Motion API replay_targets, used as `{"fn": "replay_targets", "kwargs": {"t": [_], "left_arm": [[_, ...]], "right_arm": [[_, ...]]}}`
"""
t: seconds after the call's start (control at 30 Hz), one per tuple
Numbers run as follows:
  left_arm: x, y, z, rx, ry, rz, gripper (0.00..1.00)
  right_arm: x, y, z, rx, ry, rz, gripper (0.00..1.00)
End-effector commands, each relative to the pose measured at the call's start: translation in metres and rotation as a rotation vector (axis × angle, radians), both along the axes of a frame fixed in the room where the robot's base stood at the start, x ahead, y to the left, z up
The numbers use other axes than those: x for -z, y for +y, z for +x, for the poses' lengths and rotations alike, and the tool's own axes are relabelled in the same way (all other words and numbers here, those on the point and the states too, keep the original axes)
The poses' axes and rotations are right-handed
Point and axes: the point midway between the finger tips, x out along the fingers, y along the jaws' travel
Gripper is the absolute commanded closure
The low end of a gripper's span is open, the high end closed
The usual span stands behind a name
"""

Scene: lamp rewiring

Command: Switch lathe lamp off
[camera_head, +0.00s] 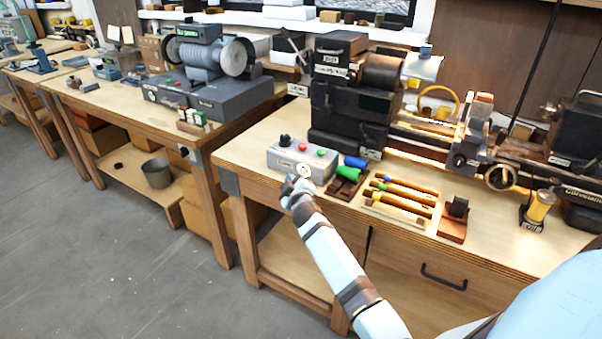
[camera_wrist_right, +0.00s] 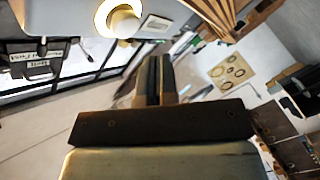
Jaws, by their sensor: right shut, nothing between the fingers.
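The lathe (camera_head: 352,95) stands on the right-hand bench. A pale lamp head (camera_head: 422,65) with a yellow edge is above it, and warm light falls on the lathe bed. A grey control box (camera_head: 288,158) in front of the lathe carries a black knob, a red button and a green button. My right gripper (camera_head: 297,182) is at the box's front side, partly covering it; I cannot tell whether it touches. In the right wrist view its fingers (camera_wrist_right: 160,78) are together and empty. A round, bright white lamp-like thing (camera_wrist_right: 120,20) with a yellow rim is at the top there. My left gripper is out of view.
Blue and green cylinders (camera_head: 352,168) lie right of the box, beside a tray of yellow-handled tools (camera_head: 402,197). A small dark block on a wooden base (camera_head: 455,218) is farther right. A bench grinder (camera_head: 205,62) stands on the left bench. A gap separates the benches.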

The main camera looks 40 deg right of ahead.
Motion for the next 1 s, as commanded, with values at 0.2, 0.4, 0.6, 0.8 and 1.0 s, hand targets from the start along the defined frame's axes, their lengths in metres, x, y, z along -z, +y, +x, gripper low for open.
{"fn": "replay_targets", "kwargs": {"t": [0.2,0.4,0.6,0.8,1.0], "left_arm": [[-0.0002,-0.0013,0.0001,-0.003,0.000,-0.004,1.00],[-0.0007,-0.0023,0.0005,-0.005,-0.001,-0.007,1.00],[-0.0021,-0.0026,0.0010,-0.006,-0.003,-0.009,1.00],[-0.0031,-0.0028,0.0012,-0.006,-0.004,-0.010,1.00],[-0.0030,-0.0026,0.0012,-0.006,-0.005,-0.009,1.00]], "right_arm": [[-0.0004,-0.0113,0.0047,0.001,-0.001,0.001,1.00],[-0.0003,-0.0123,0.0049,0.000,0.000,0.001,1.00],[-0.0002,-0.0121,0.0049,0.000,0.000,0.001,1.00],[-0.0001,-0.0119,0.0049,0.000,0.000,0.001,1.00],[-0.0001,-0.0119,0.0048,0.000,0.000,0.001,1.00]]}}
